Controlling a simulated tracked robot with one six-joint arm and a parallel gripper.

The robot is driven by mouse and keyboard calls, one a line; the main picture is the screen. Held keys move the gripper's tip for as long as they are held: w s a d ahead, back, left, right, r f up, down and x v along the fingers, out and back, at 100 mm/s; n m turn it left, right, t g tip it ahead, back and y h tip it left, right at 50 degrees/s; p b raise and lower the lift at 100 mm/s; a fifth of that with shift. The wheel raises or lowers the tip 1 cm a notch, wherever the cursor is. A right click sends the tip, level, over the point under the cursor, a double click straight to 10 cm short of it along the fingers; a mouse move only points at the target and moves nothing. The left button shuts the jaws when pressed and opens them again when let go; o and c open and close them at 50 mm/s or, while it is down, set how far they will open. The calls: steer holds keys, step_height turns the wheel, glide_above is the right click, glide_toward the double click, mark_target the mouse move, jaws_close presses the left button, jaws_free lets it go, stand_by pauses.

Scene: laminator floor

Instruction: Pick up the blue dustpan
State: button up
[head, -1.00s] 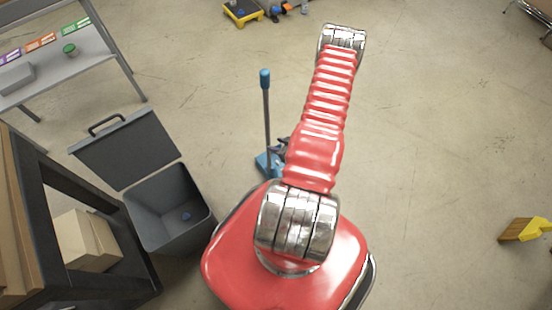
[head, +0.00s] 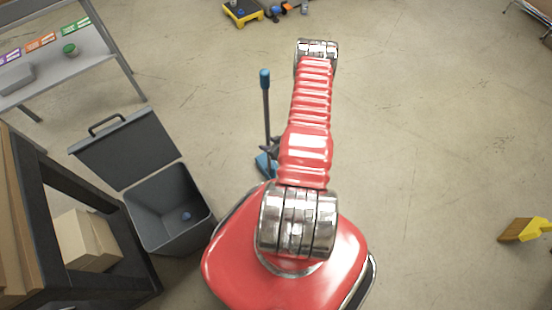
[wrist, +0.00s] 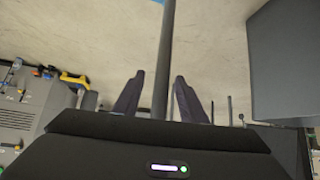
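The blue dustpan (head: 265,166) is on the floor to the left of my arm in the head view, with its pan partly hidden behind the arm. Its long dark handle stands upright and ends in a blue grip (head: 265,79). In the wrist view the dark handle (wrist: 164,60) runs between the two fingers of my gripper (wrist: 158,98). The fingers are apart, with a gap visible on each side of the handle. In the head view my gripper is mostly hidden by the arm.
An open grey bin (head: 168,208) stands left of the dustpan, beside a black shelf with boxes (head: 85,240). A grey table (head: 60,62) is at upper left. Open floor lies to the right.

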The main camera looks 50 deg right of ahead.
steer(key=x, duration=0.3)
steer(key=shift+w+f, duration=0.2)
steer(key=shift+w, duration=0.05)
steer(key=shift+c, duration=0.4)
jaws_close()
